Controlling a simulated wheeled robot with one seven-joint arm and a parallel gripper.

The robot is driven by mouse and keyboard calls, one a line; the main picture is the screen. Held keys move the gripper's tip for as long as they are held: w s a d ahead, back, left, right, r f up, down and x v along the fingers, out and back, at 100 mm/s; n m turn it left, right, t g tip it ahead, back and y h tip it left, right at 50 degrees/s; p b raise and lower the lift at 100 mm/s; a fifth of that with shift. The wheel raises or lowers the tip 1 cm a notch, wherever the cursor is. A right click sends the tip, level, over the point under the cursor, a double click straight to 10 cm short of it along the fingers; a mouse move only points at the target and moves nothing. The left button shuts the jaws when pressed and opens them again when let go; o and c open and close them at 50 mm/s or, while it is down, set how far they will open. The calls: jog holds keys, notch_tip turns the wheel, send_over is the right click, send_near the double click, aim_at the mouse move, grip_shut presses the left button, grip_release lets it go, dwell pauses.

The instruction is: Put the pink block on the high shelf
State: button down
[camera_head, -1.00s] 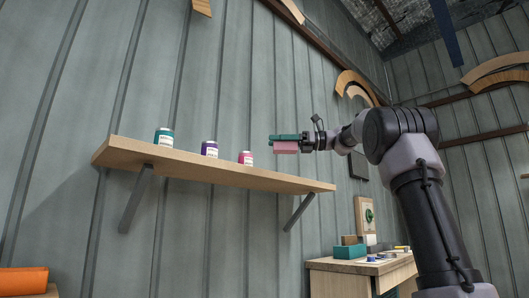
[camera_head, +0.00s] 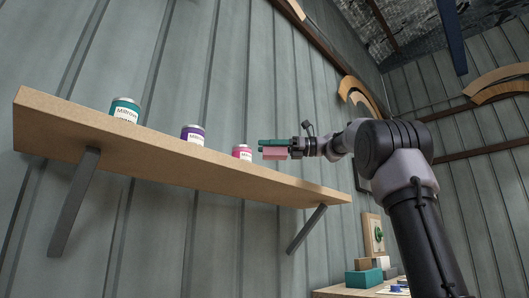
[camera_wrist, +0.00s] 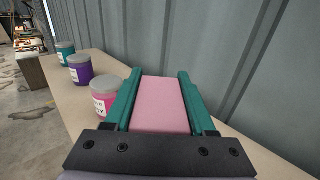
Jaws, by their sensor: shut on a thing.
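The pink block (camera_head: 275,153) is held in my gripper (camera_head: 275,147), above the right half of the high shelf (camera_head: 215,170). In the wrist view the pink block (camera_wrist: 160,105) fills the space between the two green fingers of my gripper (camera_wrist: 160,85). The fingers lie along both its sides. The shelf surface (camera_wrist: 62,101) runs below and beyond it. From the head camera I look up from below, so the shelf top and the gap under the block are hidden.
On the shelf stand a teal jar (camera_head: 125,109), a purple jar (camera_head: 193,134) and a pink jar (camera_head: 242,152), the pink one closest to my gripper. A corrugated wall (camera_head: 150,60) backs the shelf. A workbench with a teal block (camera_head: 363,278) is at lower right.

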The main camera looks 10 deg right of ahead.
jog(key=shift+f, duration=3.3)
jog(key=shift+f, duration=0.6)
jog(key=shift+c, duration=0.7)
grip_release()
jog(key=shift+d, duration=0.1)
jog(key=d, duration=0.3)
jog(key=s+d, duration=0.1)
jog(key=d, duration=0.6)
jog(key=shift+s+d, duration=0.2)
jog(key=shift+s, duration=0.15)
jog(key=shift+d, duration=0.1)
